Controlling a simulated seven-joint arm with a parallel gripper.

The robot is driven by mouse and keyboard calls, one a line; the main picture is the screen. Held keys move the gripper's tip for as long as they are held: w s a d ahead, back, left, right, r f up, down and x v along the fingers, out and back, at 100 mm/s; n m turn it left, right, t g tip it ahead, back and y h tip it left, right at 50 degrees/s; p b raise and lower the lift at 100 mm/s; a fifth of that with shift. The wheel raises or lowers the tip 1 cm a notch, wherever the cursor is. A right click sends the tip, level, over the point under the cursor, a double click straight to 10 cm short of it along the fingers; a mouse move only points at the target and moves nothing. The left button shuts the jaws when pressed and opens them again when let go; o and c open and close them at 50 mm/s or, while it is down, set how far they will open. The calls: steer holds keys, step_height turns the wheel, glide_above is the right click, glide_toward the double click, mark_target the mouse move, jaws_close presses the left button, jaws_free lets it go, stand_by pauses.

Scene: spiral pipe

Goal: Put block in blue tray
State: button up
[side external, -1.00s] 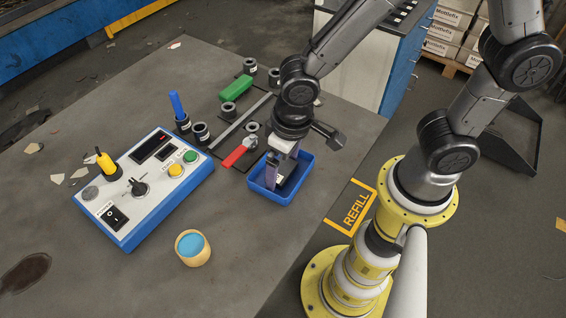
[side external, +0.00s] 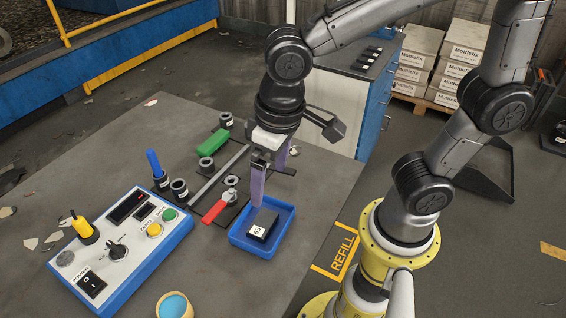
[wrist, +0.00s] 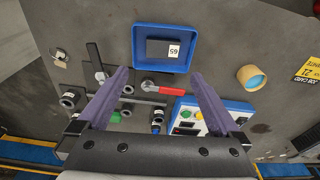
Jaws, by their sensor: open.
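The block (side external: 263,224) is dark with a white label marked 65. It lies inside the blue tray (side external: 285,236), on the tray floor. The wrist view also shows the block (wrist: 158,49) within the blue tray (wrist: 137,60). My gripper (side external: 270,178) has purple fingers and is above the tray, apart from the block. In the wrist view my gripper (wrist: 161,78) has its fingers spread wide with nothing between them.
A red-handled valve (side external: 215,211) stands just left of the tray. A green block (side external: 212,142) and several black sockets lie farther back. A control panel (side external: 120,248) is at the left and a cup of blue stuff (side external: 174,306) at the front.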

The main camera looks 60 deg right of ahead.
steer(key=s+d+r+t, duration=0.2)
steer(key=s+d, duration=0.1)
steer(key=d, duration=0.3)
steer(key=s+d+r+m+t, duration=0.1)
steer(key=s+d+r+t, duration=0.1)
steer(key=s+d, duration=0.2)
steer(key=d, duration=0.3)
steer(key=shift+d+r, duration=0.25)
steer(key=shift+r, duration=0.15)
stand_by(0.3)
